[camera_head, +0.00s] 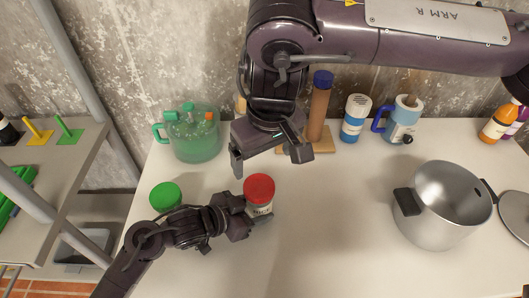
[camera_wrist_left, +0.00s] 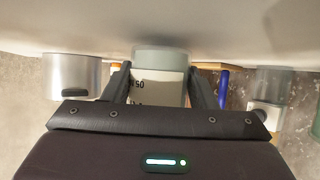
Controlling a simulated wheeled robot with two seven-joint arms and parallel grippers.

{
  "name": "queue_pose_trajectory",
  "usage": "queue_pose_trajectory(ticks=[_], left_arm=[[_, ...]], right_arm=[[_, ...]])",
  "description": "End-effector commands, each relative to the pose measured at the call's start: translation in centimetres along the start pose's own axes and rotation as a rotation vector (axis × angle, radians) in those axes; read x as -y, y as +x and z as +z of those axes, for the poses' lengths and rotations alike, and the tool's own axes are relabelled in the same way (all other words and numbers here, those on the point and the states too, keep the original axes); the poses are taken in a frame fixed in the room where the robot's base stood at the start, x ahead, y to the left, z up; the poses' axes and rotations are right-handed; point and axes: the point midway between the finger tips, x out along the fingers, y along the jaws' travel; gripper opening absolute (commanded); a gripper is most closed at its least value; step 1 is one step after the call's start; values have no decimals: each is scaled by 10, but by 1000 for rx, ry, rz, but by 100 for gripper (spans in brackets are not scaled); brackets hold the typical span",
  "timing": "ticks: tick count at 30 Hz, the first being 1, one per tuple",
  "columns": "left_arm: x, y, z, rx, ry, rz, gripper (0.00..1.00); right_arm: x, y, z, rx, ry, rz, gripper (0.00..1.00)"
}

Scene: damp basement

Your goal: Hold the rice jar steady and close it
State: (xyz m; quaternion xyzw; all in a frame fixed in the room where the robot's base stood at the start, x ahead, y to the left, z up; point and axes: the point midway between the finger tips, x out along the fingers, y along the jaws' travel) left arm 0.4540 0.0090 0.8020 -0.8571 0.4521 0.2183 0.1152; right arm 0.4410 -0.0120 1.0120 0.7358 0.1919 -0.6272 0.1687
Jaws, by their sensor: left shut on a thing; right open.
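The rice jar (camera_head: 259,208) stands on the white table with a red lid (camera_head: 259,187) on top and a pale label partly readable. I cannot tell how tight the lid sits. My left gripper (camera_head: 248,217) is shut on the jar's body from the lower left. In the left wrist view, which looks inverted, the jar (camera_wrist_left: 158,85) sits between the two fingers with its base towards the top; its lid is hidden there. My right gripper (camera_head: 271,160) is open and empty, above and behind the red lid, its fingers spread apart and not touching it.
A green lid (camera_head: 165,196) is beside my left arm. A steel pot (camera_head: 440,215) stands right. The table's front middle is clear.

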Motion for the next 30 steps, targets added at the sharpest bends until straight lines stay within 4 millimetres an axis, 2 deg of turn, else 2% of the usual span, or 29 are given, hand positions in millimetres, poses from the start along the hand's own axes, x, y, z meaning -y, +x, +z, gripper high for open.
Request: queue_pose_trajectory(ticks=[5,6,11,19,22,26,30], left_arm=[[0,0,-1,-2,1,0,20],[0,0,-1,-2,1,0,57],[0,0,0,0,0,0,77],[0,-1,0,1,0,0,77],[0,-7,1,2,1,-1,77],[0,-27,1,2,3,-1,77],[0,-58,2,4,4,-1,77]], right_arm=[[0,0,0,0,1,0,88],[0,0,0,0,1,0,88],[0,0,0,-1,1,0,88],[-1,0,0,-1,1,1,88],[-1,0,0,-1,1,1,88],[-1,0,0,-1,1,1,88],[0,0,0,-1,1,1,88]])
